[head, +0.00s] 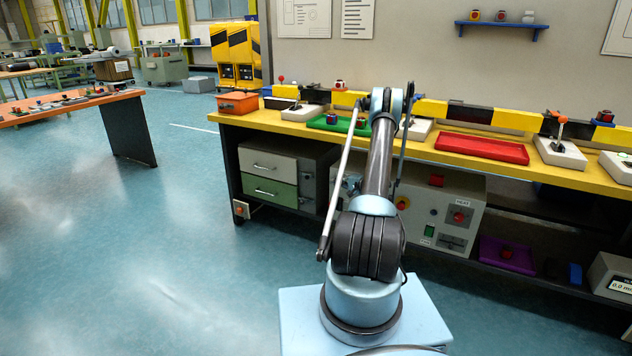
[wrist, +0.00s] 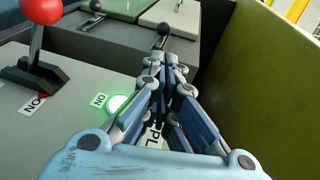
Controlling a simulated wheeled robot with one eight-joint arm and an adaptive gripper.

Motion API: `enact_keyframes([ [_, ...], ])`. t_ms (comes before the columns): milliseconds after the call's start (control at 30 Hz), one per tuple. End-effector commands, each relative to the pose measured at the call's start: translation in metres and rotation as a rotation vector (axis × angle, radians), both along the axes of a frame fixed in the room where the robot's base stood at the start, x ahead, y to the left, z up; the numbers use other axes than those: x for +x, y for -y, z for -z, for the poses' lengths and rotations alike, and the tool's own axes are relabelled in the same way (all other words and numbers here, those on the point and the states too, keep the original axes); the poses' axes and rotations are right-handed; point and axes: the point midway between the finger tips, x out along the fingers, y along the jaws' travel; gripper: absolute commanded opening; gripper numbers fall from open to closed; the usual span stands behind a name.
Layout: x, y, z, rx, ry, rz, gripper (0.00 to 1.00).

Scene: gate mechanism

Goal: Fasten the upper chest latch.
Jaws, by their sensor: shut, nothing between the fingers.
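The drawer chest (head: 241,160) stands under the bench in the head view, with a pale upper drawer (head: 268,166) above a green lower drawer (head: 268,191). Small latches sit on its right side. In the wrist view the pale drawer (wrist: 178,18) and green drawer (wrist: 122,8) appear at the top. The upper latch's black knob (wrist: 163,29) is just beyond my fingertips; contact cannot be told. The lower latch's black knob (wrist: 96,5) is further left. My gripper (wrist: 168,62) is shut and empty. In the head view my arm hides it.
A grey control panel (wrist: 58,123) with a red-balled lever (wrist: 40,10) and lit green lamp (wrist: 117,104) lies left of my gripper. An olive-green surface (wrist: 262,75) rises close on the right. The yellow bench (head: 350,132) overhangs the chest. Floor at left is clear.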

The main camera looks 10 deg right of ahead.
Motion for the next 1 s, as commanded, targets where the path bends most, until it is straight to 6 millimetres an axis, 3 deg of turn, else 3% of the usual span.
enact_keyframes([
  [367,0.007,-0.01,0.001,-0.001,-0.001,-0.005,0.0],
  [1000,0.082,-0.081,0.021,-0.001,0.0,-0.006,0.0],
])
